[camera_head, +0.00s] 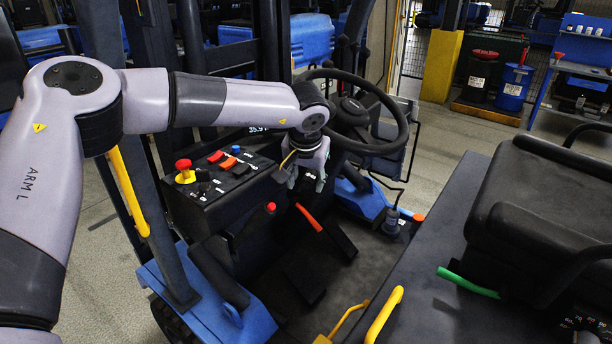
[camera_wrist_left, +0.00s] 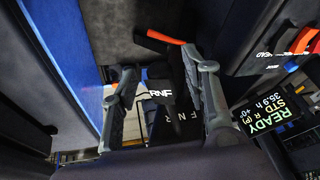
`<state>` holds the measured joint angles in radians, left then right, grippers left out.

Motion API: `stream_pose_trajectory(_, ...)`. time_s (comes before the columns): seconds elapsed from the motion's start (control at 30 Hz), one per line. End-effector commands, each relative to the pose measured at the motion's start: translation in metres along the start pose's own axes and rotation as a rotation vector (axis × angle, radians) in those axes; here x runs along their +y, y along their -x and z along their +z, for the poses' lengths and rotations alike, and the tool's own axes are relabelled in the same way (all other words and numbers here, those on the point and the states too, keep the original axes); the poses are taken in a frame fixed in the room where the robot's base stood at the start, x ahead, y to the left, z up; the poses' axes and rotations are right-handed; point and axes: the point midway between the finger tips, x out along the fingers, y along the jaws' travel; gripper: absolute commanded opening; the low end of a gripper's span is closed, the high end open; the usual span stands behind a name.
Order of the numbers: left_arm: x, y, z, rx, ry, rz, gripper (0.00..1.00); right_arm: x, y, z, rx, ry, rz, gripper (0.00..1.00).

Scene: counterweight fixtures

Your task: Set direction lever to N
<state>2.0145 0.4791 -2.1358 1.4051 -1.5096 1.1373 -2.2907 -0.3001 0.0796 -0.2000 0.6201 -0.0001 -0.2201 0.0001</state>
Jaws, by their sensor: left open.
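My left gripper (camera_head: 308,180) reaches down in front of the steering wheel, beside the dash. In the left wrist view its two fingers (camera_wrist_left: 164,66) are spread apart. A dark lever-like part (camera_wrist_left: 168,64) shows between them, with no clear grip on it. An orange-tipped piece (camera_wrist_left: 164,37) lies just beyond; I cannot tell whether they are joined. White F N R lettering (camera_wrist_left: 180,145) shows near the gripper's base. The display (camera_wrist_left: 268,122) reads READY, STD and R (P). In the head view the gripper hides the direction lever. My right gripper is out of view.
The steering wheel (camera_head: 402,120) is close behind the gripper. The dash (camera_head: 222,180) carries a red knob (camera_head: 183,165) and several small levers. A red-tipped lever (camera_head: 270,208) and an orange bar (camera_head: 309,217) stand below. The seat (camera_head: 550,205) is at right.

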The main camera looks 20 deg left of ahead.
Motion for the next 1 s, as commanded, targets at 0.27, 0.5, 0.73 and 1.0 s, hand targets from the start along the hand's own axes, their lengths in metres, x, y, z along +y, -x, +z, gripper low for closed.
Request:
stream_pose_trajectory(0.27, 0.0001, -0.0026, 0.0001, 0.0, 0.0, 0.0, 0.43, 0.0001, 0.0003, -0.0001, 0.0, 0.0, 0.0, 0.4)
stream_pose_trajectory(0.5, 0.0001, -0.0022, 0.0001, 0.0, 0.0, 0.0, 0.28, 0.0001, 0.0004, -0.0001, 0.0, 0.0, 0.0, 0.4)
stream_pose_trajectory(0.73, 0.0002, -0.0021, 0.0001, 0.0, 0.0, 0.0, 0.13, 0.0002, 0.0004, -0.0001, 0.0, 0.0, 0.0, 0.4)
stream_pose_trajectory(1.0, 0.0002, -0.002, 0.0001, 0.0, 0.0, 0.0, 0.0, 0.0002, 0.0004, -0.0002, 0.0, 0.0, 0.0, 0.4)
